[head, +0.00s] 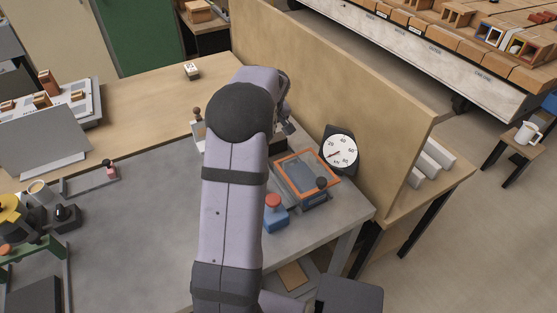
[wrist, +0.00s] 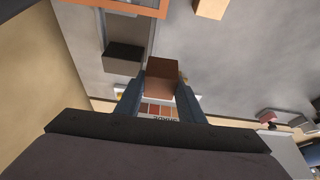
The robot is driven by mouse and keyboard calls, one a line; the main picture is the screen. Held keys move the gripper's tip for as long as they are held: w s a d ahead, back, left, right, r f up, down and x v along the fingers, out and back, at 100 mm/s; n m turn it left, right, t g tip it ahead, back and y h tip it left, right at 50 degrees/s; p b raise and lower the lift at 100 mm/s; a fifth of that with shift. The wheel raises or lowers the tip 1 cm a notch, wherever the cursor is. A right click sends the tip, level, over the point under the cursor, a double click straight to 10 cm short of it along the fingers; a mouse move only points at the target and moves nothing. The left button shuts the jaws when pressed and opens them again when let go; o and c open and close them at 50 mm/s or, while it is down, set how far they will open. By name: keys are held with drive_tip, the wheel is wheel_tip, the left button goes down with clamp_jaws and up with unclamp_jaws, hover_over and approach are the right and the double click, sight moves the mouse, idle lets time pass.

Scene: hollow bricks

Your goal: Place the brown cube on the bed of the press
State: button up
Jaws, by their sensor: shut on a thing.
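The brown cube (wrist: 162,78) is between the two blue fingers of my gripper (wrist: 162,84) in the wrist view. The gripper is shut on it, and one flat face shows. In the head view my arm hides the cube and most of the gripper. An orange-framed unit with a grey-blue inset panel (head: 308,175) stands right of my arm; its orange edge also shows at the top of the wrist view (wrist: 135,5). A green frame with a yellow wheel (head: 10,212) stands at the far left. I cannot tell which of these is the press, and no bed is clearly recognisable.
A dark block (wrist: 122,58) is left of the cube. A card with brown swatches (wrist: 158,109) lies beyond the fingers. A dial (head: 341,152) stands by the wooden partition (head: 340,85). A blue box with a red button (head: 275,212) is near my arm.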

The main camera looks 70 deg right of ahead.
drive_tip(key=s+d, duration=0.5)
drive_tip(key=s, duration=0.2)
drive_tip(key=shift+w+a+f+p, duration=0.15)
drive_tip(key=shift+f+p, duration=0.7)
drive_tip(key=shift+f, duration=1.25)
drive_tip(key=shift+w+a+f+p, duration=0.15)
drive_tip(key=shift+f+p, duration=0.7)
drive_tip(key=shift+f, duration=1.75)
drive_tip(key=shift+f, duration=0.15)
drive_tip(key=o, duration=1.3)
drive_tip(key=shift+c, duration=0.2)
